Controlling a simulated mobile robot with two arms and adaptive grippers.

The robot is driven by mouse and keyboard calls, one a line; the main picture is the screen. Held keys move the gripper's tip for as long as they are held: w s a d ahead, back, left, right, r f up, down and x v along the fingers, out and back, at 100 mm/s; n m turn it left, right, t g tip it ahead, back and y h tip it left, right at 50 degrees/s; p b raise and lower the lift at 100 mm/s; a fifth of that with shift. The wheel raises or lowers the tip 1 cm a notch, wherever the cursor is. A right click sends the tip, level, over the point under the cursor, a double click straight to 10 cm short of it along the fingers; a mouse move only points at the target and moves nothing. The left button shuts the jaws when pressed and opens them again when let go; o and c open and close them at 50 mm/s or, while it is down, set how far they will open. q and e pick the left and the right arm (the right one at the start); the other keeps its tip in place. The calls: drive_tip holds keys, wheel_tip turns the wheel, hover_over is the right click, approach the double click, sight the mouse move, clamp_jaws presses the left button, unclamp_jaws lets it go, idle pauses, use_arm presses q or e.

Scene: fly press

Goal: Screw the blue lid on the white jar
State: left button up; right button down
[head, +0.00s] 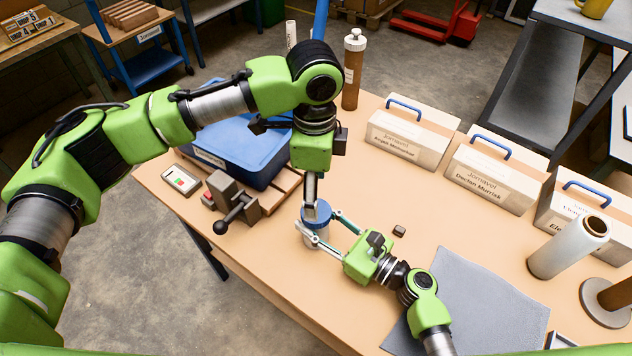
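A brown bottle (353,70) and labelled boxes (410,133) stand behind. A grey cloth (475,300) lies right; a small dark block (399,231) is nearby.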

sight(316, 226)
use_arm(q)
drive_tip(key=n, duration=0.5)
drive_tip(key=shift+r+n, duration=0.2)
drive_tip(key=shift+n, duration=0.1)
drive_tip(key=n, duration=0.3)
drive_tip(key=shift+r, duration=0.1)
drive_tip(key=n, duration=0.3)
drive_tip(key=shift+d+r+n, duration=0.1)
drive_tip(key=shift+r+n, duration=0.05)
drive_tip(key=shift+n, duration=0.15)
drive_tip(key=n, duration=0.4)
drive_tip(key=shift+r+n, duration=0.15)
drive_tip(key=shift+n, duration=0.25)
drive_tip(key=shift+f, duration=4.05)
